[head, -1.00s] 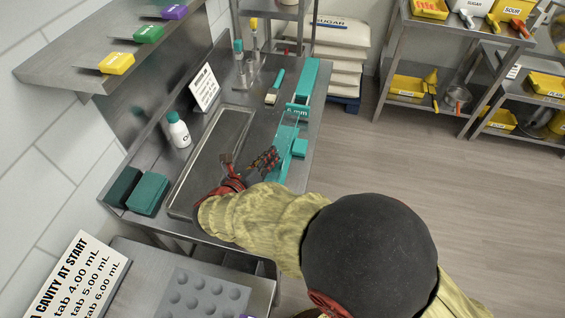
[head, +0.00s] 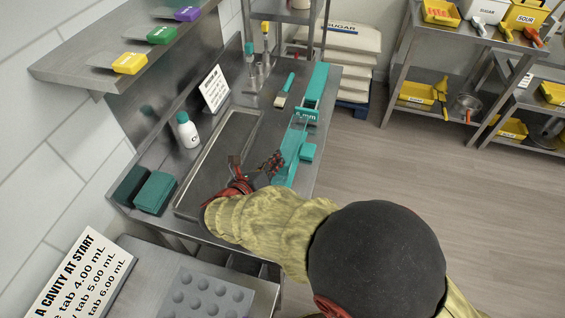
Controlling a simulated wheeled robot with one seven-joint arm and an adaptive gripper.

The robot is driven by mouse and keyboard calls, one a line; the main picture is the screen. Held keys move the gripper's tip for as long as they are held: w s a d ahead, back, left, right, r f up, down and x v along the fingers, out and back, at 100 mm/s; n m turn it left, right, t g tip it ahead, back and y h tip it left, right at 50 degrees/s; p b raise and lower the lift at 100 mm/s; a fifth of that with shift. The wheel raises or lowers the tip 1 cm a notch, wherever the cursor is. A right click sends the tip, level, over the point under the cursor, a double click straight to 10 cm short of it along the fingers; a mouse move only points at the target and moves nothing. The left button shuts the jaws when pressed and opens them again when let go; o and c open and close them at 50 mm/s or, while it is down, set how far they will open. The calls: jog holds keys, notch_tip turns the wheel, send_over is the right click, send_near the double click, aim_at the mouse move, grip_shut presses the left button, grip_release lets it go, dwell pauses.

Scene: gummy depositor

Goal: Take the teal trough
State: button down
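A long teal trough-like piece (head: 316,84) lies along the right edge of the steel bench. My gripper (head: 255,168) is over the bench, just left of the nearer teal piece. Its dark, red-based fingers are spread apart with nothing visible between them. My sleeved arm hides the bench's near right corner.
A shallow steel tray (head: 190,195) lies left of my gripper. A white bottle (head: 187,130), a sign (head: 214,88), a teal-handled brush (head: 285,90) and teal sponges (head: 154,192) stand or lie around it. A shelf (head: 80,66) overhangs the back left. Floor is clear at right.

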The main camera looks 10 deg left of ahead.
jog(key=shift+r+p, duration=0.3)
jog(key=shift+r, duration=0.15)
jog(key=r+p, duration=0.2)
jog(key=r, duration=0.1)
jog(key=shift+s+a+r, duration=0.1)
jog(key=shift+s+r, duration=0.05)
jog(key=shift+s, duration=0.05)
jog(key=s+a+r+p, duration=0.1)
jog(key=s+r+p, duration=0.4)
jog(key=s, duration=0.8)
notch_tip(320, 180, up, 4)
jog(key=shift+s+a+f+p, duration=0.1)
jog(key=shift+s+a+p, duration=0.15)
jog(key=shift+a+p, duration=0.15)
